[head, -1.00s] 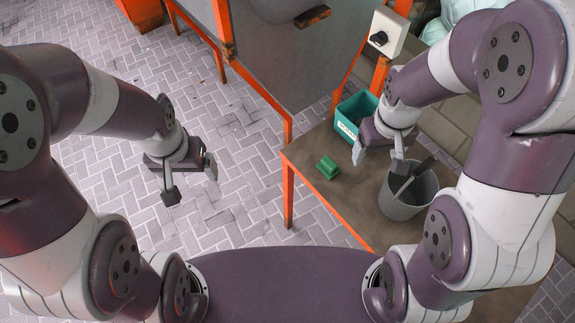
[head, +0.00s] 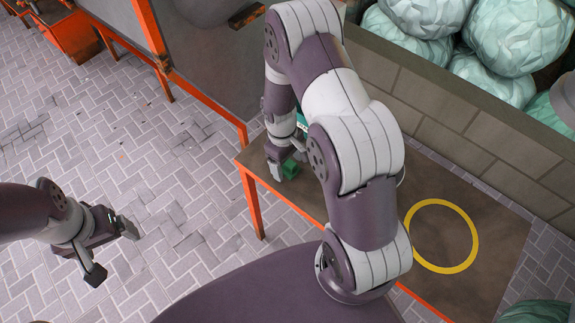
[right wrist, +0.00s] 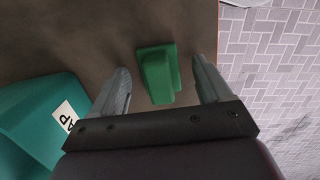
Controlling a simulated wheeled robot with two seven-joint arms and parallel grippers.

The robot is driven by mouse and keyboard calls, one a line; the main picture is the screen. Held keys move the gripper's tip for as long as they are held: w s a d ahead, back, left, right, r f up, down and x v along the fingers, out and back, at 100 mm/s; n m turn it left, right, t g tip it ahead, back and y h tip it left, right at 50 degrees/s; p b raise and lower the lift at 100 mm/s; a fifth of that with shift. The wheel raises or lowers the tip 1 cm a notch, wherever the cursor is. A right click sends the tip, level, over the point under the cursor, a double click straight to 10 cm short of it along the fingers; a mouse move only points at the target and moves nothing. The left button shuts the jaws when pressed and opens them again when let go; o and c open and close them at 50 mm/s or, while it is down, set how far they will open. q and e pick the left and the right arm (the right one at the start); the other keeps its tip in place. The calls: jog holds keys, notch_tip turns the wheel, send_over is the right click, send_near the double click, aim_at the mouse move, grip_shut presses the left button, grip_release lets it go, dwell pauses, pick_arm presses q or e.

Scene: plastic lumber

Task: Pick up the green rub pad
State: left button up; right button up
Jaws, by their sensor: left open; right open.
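The green rub pad (right wrist: 157,74) lies on the brown table, between and just beyond the open fingers of my right gripper (right wrist: 162,82) in the right wrist view. In the head view the green pad (head: 290,169) shows beside the right gripper (head: 280,163), partly hidden by my right arm. The right gripper is open and points down over the table's left end; the pad is not gripped. My left gripper (head: 115,252) is open and empty, over the paved floor away from the table.
A teal bin (right wrist: 38,122) with a white label stands on the table close to the right gripper. The table (head: 492,236) has a yellow ring (head: 473,241) on its right part. A grey machine with orange legs (head: 160,66) stands behind. Wrapped bales (head: 515,35) lie beyond a low wall.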

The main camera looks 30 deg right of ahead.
jog(key=c, duration=1.1)
jog(key=shift+c, duration=0.2)
